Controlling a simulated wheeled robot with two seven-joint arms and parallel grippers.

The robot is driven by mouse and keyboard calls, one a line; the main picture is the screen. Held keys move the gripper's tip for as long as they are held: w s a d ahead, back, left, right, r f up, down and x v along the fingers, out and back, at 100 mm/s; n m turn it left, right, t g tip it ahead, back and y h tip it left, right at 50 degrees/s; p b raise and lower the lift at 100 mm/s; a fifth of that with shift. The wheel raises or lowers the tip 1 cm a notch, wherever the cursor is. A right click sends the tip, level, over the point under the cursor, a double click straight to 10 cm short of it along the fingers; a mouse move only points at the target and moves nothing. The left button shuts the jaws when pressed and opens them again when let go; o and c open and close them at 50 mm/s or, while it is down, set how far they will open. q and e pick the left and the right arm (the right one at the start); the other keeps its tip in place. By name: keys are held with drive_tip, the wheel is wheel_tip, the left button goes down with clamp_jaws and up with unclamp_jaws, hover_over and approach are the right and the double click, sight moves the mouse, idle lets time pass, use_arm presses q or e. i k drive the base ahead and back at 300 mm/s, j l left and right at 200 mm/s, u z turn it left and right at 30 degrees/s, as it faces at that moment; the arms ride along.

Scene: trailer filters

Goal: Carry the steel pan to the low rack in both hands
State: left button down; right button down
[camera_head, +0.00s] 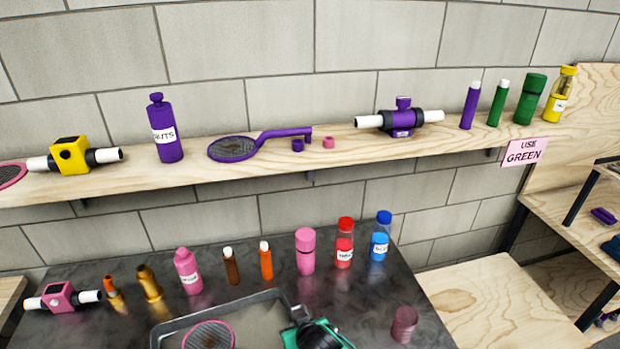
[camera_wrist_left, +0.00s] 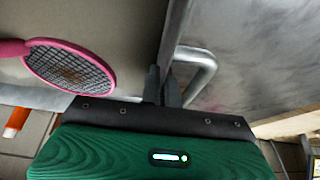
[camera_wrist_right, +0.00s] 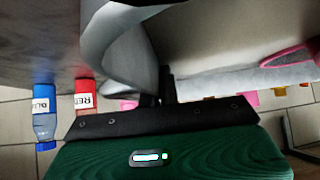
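The steel pan (camera_head: 272,296) is at the bottom of the head view, over the dark table, its near part cut off. A pink-rimmed mesh strainer (camera_head: 210,337) lies in it. My right gripper (camera_head: 300,318) is at the pan's right side; in the right wrist view its fingers (camera_wrist_right: 165,88) are close together at the pan's wall, by a loop handle (camera_wrist_right: 100,55). My left gripper is outside the head view. In the left wrist view its fingers (camera_wrist_left: 164,88) close on the rim by the other loop handle (camera_wrist_left: 208,75). I cannot tell whether the pan is lifted.
The dark table (camera_head: 385,290) holds bottles and tubes behind the pan, and a dark pink cylinder (camera_head: 404,325) to its right. A low wooden surface (camera_head: 500,300) to the right is clear. A wall shelf (camera_head: 260,170) holds several items; a pink "USE GREEN" sign (camera_head: 524,152) hangs there.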

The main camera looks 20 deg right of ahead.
sight(491, 309)
drive_tip(key=u, duration=1.2)
drive_tip(key=k+u, duration=1.6)
drive_tip(key=k, duration=0.65)
drive_tip(key=k+u, duration=0.55)
drive_tip(key=u, duration=0.15)
drive_tip(key=k+u, duration=0.3)
drive_tip(key=z, duration=0.75)
